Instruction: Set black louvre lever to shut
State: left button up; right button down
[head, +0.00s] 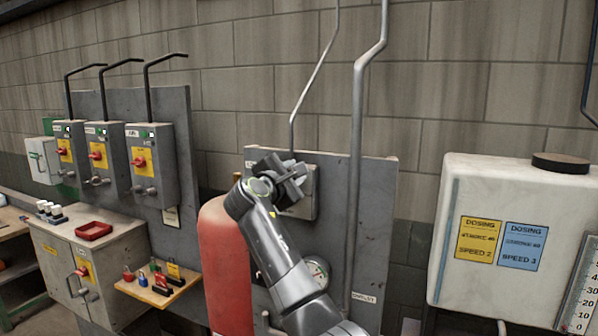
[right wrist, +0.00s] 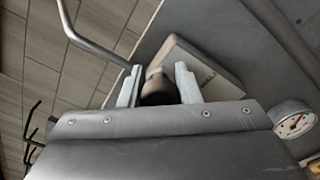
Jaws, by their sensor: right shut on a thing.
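A grey box (head: 309,203) is fixed to the grey back panel, with a bent metal rod rising from its top. My right gripper (head: 287,178) is in front of this box and hides much of it. In the right wrist view, the pale fingers of my right gripper (right wrist: 158,78) are on either side of a dark, rounded lever (right wrist: 159,88) and are shut on it. The lever stands out from the box's pale face (right wrist: 195,65). Its label and full shape are hidden, so I cannot tell its setting. My left gripper is not in view.
A red cylinder (head: 227,262) stands left of my right arm. A round gauge (head: 317,270) and a vertical pipe (head: 357,170) are close on the right. Three switch boxes hang at left; a white dosing tank (head: 500,190) stands at right.

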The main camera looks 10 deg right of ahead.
jog(key=shift+w+a+r+n+p, duration=0.2)
jog(key=shift+w+a+n, duration=0.25)
jog(key=shift+n, duration=0.5)
jog(key=shift+w+a+r+n+p, duration=0.1)
jog(key=shift+w+a+r+n, duration=0.1)
jog(key=shift+a+n, duration=0.55)
jog(key=shift+w+a+r+n+p, duration=0.15)
jog(key=shift+w+a+n, duration=0.2)
jog(key=shift+n, duration=0.75)
jog(key=c, duration=1.5)
grip_release()
jog(key=o, duration=0.4)
jog(key=shift+w+f, duration=0.1)
jog(key=shift+f, duration=0.05)
jog(key=shift+o, duration=0.2)
